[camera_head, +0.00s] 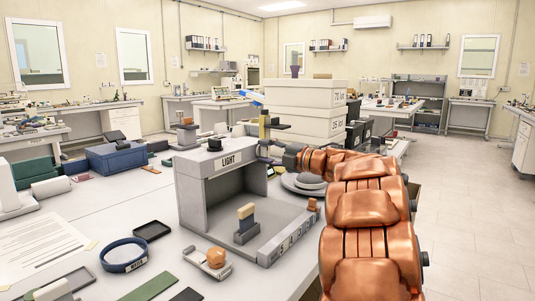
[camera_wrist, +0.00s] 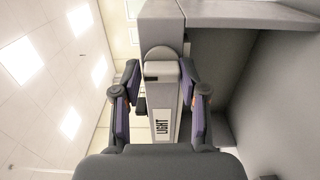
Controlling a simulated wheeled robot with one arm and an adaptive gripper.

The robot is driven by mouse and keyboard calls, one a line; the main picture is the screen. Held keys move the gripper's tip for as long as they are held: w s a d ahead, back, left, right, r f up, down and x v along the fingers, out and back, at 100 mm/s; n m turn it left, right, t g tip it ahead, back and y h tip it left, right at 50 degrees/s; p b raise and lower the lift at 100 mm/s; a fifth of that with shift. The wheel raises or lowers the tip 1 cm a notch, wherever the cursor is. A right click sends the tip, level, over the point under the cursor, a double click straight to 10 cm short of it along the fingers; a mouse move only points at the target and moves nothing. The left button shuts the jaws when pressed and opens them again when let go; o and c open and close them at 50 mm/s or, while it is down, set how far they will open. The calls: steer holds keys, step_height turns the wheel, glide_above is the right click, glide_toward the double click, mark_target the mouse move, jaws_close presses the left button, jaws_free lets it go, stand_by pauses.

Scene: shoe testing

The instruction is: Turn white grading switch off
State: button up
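The grey light booth (camera_head: 190,190) stands on the white table in the head view, its top front edge bearing a LIGHT label (camera_head: 231,160). My gripper (camera_head: 268,150) is by the upper right of this booth, partly hard to make out. In the wrist view, turned sideways, my gripper (camera_wrist: 161,104) is open, with one purple-padded finger on each side of the LIGHT panel (camera_wrist: 162,128). A pale rounded piece with a small dark slot (camera_wrist: 161,66), possibly the switch, lies on the panel between the fingers' line. I cannot tell its on or off position, nor any contact.
A small block on a grey stand (camera_head: 246,222) is inside the booth, behind a numbered front strip (camera_head: 287,238). Stacked white boxes (camera_head: 305,100) stand behind.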

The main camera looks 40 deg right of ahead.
steer(key=o, duration=0.3)
steer(key=shift+w+f, duration=0.1)
steer(key=shift+o, duration=0.2)
steer(key=v, duration=1.2)
